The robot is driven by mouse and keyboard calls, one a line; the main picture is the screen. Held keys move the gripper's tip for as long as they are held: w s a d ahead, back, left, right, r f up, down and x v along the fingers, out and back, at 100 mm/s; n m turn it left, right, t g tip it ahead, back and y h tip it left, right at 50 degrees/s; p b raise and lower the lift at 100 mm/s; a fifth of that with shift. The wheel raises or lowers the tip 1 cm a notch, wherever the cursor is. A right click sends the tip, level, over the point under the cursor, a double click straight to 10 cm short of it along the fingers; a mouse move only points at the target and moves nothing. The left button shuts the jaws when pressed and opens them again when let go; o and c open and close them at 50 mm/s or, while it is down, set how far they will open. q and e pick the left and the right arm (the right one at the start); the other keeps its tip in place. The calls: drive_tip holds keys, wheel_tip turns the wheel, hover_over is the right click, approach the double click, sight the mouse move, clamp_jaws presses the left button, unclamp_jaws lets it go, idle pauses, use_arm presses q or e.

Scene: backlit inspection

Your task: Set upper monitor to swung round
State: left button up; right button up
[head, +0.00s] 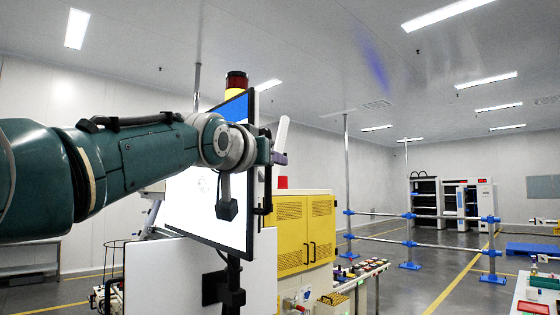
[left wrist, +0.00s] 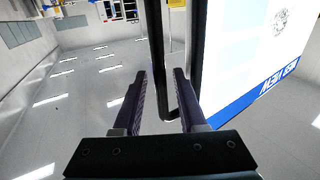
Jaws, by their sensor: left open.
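The upper monitor (head: 208,205) faces left in the head view, its bright screen angled and its thin black right edge towards me. It also shows in the left wrist view (left wrist: 245,60), upside down, with a blue band. A black bar handle (left wrist: 160,60) runs along its side edge. My left gripper (head: 279,158) is at this edge, mostly hidden behind my wrist in the head view. In the left wrist view its fingers (left wrist: 162,75) are open, with the handle's end showing between them. Contact cannot be told. My right gripper is out of view.
A white panel (head: 165,275) and a black mount (head: 232,290) are below the monitor. A yellow cabinet (head: 305,235) stands behind it to the right. A blue-jointed rail (head: 420,215) stands farther back.

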use_arm(q)
drive_tip(key=shift+a, duration=0.15)
drive_tip(key=b+v, duration=0.8)
drive_tip(key=v, duration=0.2)
idle(0.3)
idle(0.4)
